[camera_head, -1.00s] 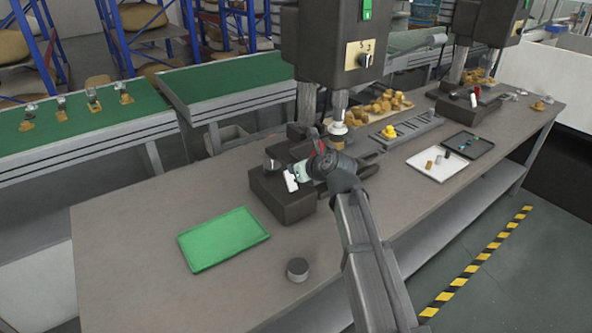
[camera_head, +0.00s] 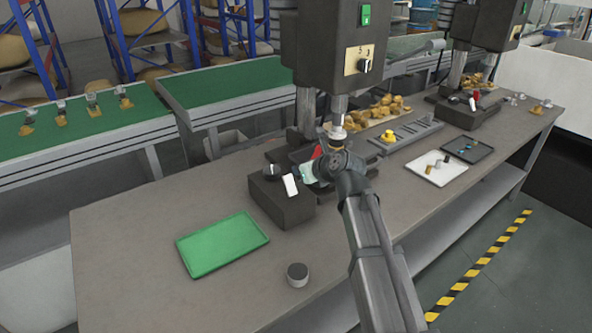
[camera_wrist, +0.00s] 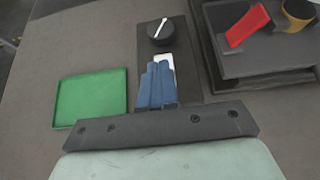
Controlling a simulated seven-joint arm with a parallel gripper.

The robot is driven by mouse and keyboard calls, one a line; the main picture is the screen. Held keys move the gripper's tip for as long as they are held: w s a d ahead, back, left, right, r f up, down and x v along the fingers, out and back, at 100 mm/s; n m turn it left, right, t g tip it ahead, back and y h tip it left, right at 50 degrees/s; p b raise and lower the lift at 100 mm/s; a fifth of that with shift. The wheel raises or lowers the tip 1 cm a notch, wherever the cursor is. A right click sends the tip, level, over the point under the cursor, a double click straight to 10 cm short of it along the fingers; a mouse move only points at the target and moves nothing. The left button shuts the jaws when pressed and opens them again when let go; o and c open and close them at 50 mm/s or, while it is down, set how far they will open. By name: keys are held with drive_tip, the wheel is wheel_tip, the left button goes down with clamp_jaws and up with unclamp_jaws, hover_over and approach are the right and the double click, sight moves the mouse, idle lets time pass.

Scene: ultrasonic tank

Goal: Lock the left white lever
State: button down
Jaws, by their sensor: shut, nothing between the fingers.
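The white lever (camera_head: 291,185) is on the dark block at the left drill press, on the side nearest the bench front. In the wrist view the white lever (camera_wrist: 168,60) shows just beyond my fingertips, partly hidden by them. My gripper (camera_wrist: 157,67) has its blue fingers together and holds nothing. In the head view my gripper (camera_head: 304,173) is beside the lever, on its right. I cannot tell whether the fingers touch the lever. A black knob (camera_wrist: 160,31) with a white mark sits on the same block (camera_wrist: 188,80).
A red part (camera_wrist: 248,25) and a brass piece (camera_wrist: 298,13) are at the press vise on the right. A green tray (camera_head: 222,244) and a grey cylinder (camera_head: 298,273) lie on the bench. The bench's left part (camera_head: 125,240) is clear.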

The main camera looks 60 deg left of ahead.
drive_tip(key=d+r, duration=0.3)
drive_tip(key=r, duration=0.7)
drive_tip(key=shift+d, duration=0.4)
drive_tip(key=w+d+f+n+t+h, duration=0.3)
drive_tip(key=w+d+f+n+h, duration=0.25)
drive_tip(key=w+d+f, duration=1.7)
drive_tip(key=d+f+n+h, duration=0.1)
drive_tip(key=d+f+n, duration=0.35)
drive_tip(key=d, duration=0.75)
drive_tip(key=d+f+n+g+h, duration=0.1)
drive_tip(key=d+f+h, duration=0.1)
drive_tip(key=d+f, duration=0.75)
drive_tip(key=d+f+n+h, duration=0.15)
drive_tip(key=d+f, duration=0.35)
drive_tip(key=d, duration=0.8)
drive_tip(key=s+d+f+n+g+h, duration=0.1)
drive_tip(key=s+d+f+n, duration=0.25)
drive_tip(key=d, duration=0.45)
drive_tip(key=s+d+f+n+g+h, duration=0.15)
drive_tip(key=s+d+f, duration=0.3)
drive_tip(key=d, duration=0.45)
drive_tip(key=s+f+g, duration=0.3)
drive_tip(key=s+f, duration=0.7)
drive_tip(key=s, duration=0.4)
drive_tip(key=s+f+g, duration=0.3)
drive_tip(key=s+f, duration=0.7)
drive_tip(key=s, duration=0.5)
drive_tip(key=shift+a+f+y, duration=0.15)
drive_tip(key=shift+a+y, duration=0.1)
drive_tip(key=shift+y, duration=0.2)
